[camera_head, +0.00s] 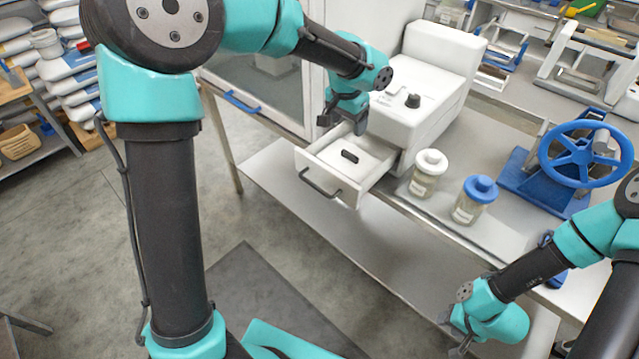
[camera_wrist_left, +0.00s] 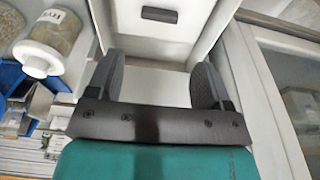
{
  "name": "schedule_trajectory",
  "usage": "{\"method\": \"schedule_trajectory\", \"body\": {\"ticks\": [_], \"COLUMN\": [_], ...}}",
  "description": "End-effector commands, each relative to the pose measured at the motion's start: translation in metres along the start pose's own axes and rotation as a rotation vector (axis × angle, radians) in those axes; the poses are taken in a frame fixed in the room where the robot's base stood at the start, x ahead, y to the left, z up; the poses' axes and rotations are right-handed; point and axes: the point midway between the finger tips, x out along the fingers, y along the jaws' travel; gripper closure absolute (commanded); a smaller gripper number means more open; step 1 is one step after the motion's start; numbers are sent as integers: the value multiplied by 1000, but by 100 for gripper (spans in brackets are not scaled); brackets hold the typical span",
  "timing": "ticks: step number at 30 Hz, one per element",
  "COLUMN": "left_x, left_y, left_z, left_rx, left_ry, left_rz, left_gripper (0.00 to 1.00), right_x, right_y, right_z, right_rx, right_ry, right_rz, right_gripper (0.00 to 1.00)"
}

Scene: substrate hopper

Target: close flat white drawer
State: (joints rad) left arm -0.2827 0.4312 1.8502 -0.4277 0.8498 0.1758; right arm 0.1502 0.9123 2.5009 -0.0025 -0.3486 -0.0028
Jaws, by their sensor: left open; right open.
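The flat white drawer (camera_head: 330,175) sticks out, open, from the front of the white box-shaped machine (camera_head: 425,95) in the head view. It has a dark bar handle (camera_head: 320,184) on its front, and a small dark block (camera_head: 350,157) shows inside it. The block also appears at the top of the left wrist view (camera_wrist_left: 158,14). My left gripper (camera_head: 342,122) is open and empty, above the drawer's rear left side. In the left wrist view its two fingers (camera_wrist_left: 160,80) stand apart with white surface between them. My right gripper (camera_head: 456,336) is open, low at the bottom right, away from the drawer.
A white-lidded jar (camera_head: 427,174) and a blue-lidded jar (camera_head: 474,200) stand right of the drawer on the bench. A blue handwheel (camera_head: 580,155) is further right. A glass-fronted cabinet (camera_head: 270,75) with a blue handle stands behind left.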

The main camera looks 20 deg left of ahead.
Motion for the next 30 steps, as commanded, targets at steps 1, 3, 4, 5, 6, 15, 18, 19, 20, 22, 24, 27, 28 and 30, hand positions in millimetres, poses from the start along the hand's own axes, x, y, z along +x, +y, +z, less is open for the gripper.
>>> {"method": "schedule_trajectory", "body": {"ticks": [1,3,4,5,6,15,18,19,20,22,24,27,28,30], "left_x": [0,0,0,1,0,2,2,2,2,2,2,2,1,1], "left_y": [-2,-4,-5,-6,-8,-17,-18,-19,-19,-20,-20,-20,-20,-19], "left_z": [3,10,14,18,24,78,95,100,106,118,130,146,151,163], "left_rx": [13,51,72,96,133,450,554,586,616,687,758,857,886,954], "left_ry": [1,2,3,5,10,82,118,131,144,174,206,253,269,303], "left_rz": [7,22,31,40,54,161,185,191,196,207,212,215,212,208], "left_gripper": [32,38,41,44,48,77,86,89,92,99,100,100,100,100], "right_x": [0,0,0,0,0,0,0,0,0,0,0,0,0,0], "right_y": [0,0,0,0,0,0,0,0,0,0,0,0,0,0], "right_z": [0,0,0,0,0,0,0,0,0,0,0,0,0,0], "right_rx": [0,0,0,0,0,0,0,0,0,0,0,0,0,0], "right_ry": [0,0,0,0,0,0,0,0,0,0,0,0,0,0], "right_rz": [0,0,0,0,0,0,0,0,0,0,0,0,0,0], "right_gripper": [57,57,57,57,57,57,57,57,57,57,57,57,57,57]}}
